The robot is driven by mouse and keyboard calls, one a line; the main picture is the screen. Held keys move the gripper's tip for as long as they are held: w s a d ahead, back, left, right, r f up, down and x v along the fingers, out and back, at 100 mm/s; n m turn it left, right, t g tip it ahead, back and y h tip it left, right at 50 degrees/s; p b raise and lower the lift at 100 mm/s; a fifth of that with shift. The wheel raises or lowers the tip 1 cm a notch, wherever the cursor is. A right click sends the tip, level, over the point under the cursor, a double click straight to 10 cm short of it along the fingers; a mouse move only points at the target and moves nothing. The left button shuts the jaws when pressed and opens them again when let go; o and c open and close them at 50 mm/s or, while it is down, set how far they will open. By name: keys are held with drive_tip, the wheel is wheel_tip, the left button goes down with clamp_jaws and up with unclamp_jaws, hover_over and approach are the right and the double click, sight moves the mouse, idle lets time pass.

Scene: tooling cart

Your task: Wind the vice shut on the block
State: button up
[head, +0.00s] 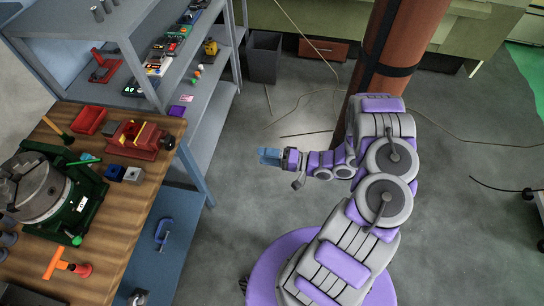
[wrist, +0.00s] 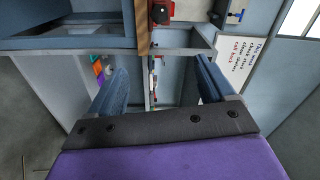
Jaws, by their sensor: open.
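The red vice (head: 128,140) sits on the wooden cart top near its right edge, with a thin yellow piece (head: 141,133) at its jaws. I cannot tell whether that piece is the block or how wide the jaws stand. A dark round part shows at the vice's right end. In the wrist view, a red body (wrist: 161,11), likely the vice, shows at the top, partly cut off. My gripper (head: 270,157) is out over the floor, right of the cart and well apart from the vice. Its two blue fingers (wrist: 163,82) are spread open with nothing between them.
On the wooden top (head: 115,215) are a green-based chuck (head: 42,190), a red tray (head: 88,120), a blue block (head: 115,172), a grey block (head: 133,174) and an orange tool (head: 57,265). Grey shelving (head: 200,70) stands behind. A brown column (head: 395,50) rises near my arm.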

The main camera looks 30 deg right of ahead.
drive_tip(key=shift+s+d, duration=0.35)
drive_tip(key=shift+s, duration=0.2)
drive_tip(key=shift+d, duration=0.25)
